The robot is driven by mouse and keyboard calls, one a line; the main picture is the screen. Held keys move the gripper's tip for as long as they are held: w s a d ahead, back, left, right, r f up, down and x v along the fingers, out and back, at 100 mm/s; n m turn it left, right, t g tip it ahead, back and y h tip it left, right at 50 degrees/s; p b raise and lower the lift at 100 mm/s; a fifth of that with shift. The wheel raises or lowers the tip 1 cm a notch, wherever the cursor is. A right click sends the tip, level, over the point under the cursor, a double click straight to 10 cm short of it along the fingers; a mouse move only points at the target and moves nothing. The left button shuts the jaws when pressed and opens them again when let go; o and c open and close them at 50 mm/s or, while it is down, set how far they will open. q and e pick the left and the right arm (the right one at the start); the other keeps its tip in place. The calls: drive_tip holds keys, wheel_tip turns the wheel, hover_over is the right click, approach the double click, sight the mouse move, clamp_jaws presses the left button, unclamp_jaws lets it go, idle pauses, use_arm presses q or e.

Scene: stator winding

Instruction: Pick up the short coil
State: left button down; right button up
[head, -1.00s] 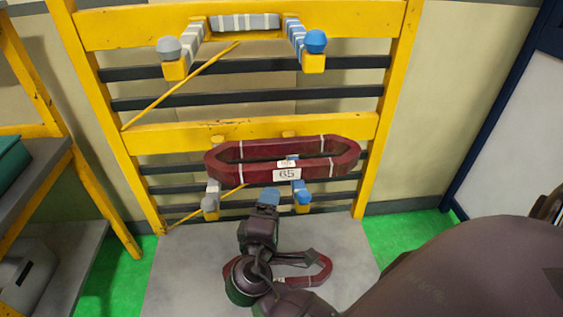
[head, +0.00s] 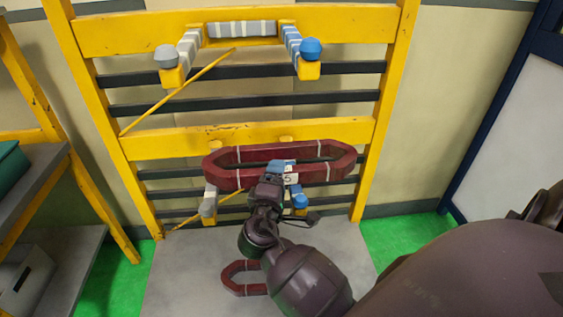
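A dark red coil (head: 230,177) with white ties and a numbered tag (head: 291,178) lies across the lower pair of pegs on the yellow rack. A second red coil (head: 236,284) lies on the grey platform below, largely hidden behind my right arm; its visible part looks smaller. My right gripper (head: 278,168) has its blue tip in front of the middle of the hung coil's front side, covering part of the tag. I cannot tell whether it touches the coil, and its finger opening is not visible. My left gripper is out of view.
The yellow rack (head: 150,146) has dark crossbars and empty upper pegs with a grey cap (head: 167,55) and a blue cap (head: 311,48). A thin yellow rod (head: 178,92) leans across it. The grey platform (head: 185,270) has free room at left. Shelving stands at far left.

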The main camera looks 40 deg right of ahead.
drive_tip(key=shift+w+d, duration=0.35)
clamp_jaws()
